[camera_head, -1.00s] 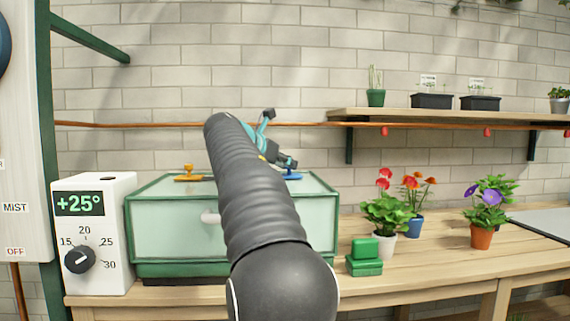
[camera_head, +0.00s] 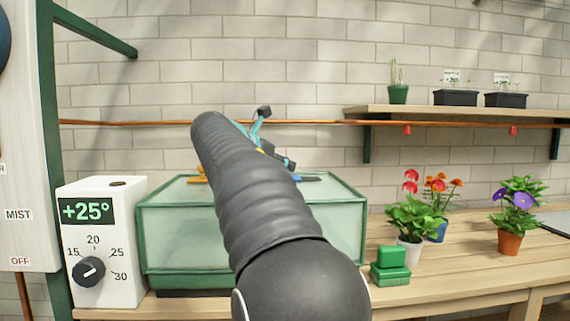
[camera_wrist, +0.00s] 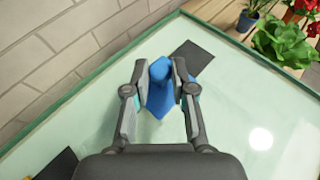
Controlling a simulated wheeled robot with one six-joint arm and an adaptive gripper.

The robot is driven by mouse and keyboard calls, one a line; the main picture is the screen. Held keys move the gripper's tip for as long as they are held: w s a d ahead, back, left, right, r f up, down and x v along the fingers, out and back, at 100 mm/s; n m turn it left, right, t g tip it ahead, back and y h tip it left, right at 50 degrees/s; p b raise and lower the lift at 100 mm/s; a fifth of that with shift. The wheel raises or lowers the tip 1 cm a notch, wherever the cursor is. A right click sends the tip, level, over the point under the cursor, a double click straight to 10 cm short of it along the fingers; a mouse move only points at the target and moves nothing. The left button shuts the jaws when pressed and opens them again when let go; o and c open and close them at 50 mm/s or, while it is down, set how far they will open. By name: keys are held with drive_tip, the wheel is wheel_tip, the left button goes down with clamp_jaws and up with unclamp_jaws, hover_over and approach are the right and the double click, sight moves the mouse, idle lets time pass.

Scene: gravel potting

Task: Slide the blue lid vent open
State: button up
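The blue lid vent (camera_wrist: 160,92) lies on the pale glass lid of the green-framed box (camera_head: 170,235). In the wrist view its raised blue part sits between the two fingers of my gripper (camera_wrist: 160,76), which press close on both sides. A dark rectangular patch (camera_wrist: 197,58), which looks like an opening in the lid, shows beside the blue vent at the upper right. In the head view only a strip of the blue vent (camera_head: 309,178) shows; my arm hides much of the lid.
A white thermostat box (camera_head: 103,240) stands left of the green-framed box. A small green box (camera_head: 391,265) and flower pots (camera_head: 409,247) stand on the bench to the right. The brick wall and a shelf (camera_head: 450,110) are behind. A second dark patch (camera_wrist: 57,165) shows low in the wrist view.

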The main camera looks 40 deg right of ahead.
drive_tip(key=o, duration=0.4)
drive_tip(key=shift+w+a, duration=0.25)
drive_tip(key=shift+a, duration=0.1)
drive_tip(key=shift+c, duration=0.2)
drive_tip(key=shift+s+d, duration=0.1)
drive_tip(key=v, duration=1.2)
drive_tip(key=shift+s, duration=0.1)
drive_tip(key=shift+f, duration=0.1)
